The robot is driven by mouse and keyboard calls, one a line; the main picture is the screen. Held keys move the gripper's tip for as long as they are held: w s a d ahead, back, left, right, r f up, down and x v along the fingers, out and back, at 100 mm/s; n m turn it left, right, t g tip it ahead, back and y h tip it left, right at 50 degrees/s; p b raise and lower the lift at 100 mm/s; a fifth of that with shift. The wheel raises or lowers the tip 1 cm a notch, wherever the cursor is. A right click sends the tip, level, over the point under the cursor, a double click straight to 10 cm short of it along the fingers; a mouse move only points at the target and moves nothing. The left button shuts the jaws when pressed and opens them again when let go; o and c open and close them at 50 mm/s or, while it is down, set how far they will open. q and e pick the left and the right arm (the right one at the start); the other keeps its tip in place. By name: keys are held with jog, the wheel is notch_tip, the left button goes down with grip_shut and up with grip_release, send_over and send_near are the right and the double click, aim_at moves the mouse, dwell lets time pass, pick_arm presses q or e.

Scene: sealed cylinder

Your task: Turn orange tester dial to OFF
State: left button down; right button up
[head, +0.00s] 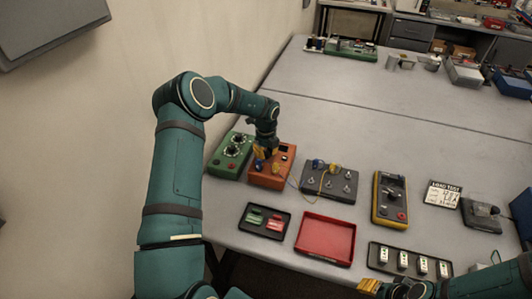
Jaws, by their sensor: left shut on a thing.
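The orange tester (268,181) sits on the grey table between a green box and a dark box. My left gripper (264,158) reaches down over the left part of its top face. It is shut on the orange tester dial, which is mostly hidden by the fingers; its setting and the OFF mark cannot be read. My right gripper (386,287) is at the bottom edge, partly cut off, away from the tester; its opening is unclear.
The green box (225,165) is close on the left. The dark box (340,192) with a yellow wire is on the right.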

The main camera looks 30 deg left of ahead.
aim_at(266, 153)
pick_arm(q)
jog(key=shift+s+d+f, duration=0.1)
jog(key=shift+d, duration=0.05)
jog(key=c, duration=0.7)
grip_release()
jog(key=shift+r, duration=0.6)
notch_tip(266, 153, up, 11)
